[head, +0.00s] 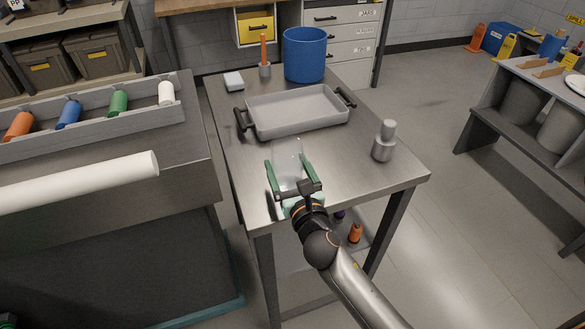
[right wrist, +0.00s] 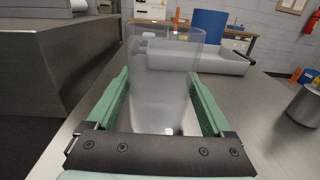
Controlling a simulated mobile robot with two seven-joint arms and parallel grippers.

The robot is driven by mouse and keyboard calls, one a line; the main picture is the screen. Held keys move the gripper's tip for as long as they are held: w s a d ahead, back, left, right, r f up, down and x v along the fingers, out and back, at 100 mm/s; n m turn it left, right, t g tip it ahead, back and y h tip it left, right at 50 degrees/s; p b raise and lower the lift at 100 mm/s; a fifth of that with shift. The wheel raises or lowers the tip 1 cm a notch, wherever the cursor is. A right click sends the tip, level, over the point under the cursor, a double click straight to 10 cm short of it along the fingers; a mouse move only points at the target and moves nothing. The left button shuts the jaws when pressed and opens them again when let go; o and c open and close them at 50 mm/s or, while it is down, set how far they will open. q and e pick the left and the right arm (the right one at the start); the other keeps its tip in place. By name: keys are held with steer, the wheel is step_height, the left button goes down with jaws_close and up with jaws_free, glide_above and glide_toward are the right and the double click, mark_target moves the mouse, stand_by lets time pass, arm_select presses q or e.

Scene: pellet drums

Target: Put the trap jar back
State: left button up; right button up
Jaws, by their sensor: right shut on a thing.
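The clear trap jar (head: 288,158) is between the green fingers of my right gripper (head: 288,172), over the near part of the steel table. In the right wrist view the jar (right wrist: 163,85) appears upright and see-through, with the fingers of my right gripper (right wrist: 165,110) shut on its two sides. I cannot tell whether its base touches the table.
A grey tray (head: 297,112) with dark handles lies behind the jar on the steel table (head: 345,180). A blue bin (head: 305,55) stands at the back, and a grey stepped metal vessel (head: 384,142) at right. A white tube (head: 80,183) extends from the left.

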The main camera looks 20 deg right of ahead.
steer(key=shift+r, duration=0.1)
steer(key=shift+a, duration=0.1)
steer(key=o, duration=1.1)
steer(key=shift+f, duration=0.25)
steer(key=shift+o, duration=1.3)
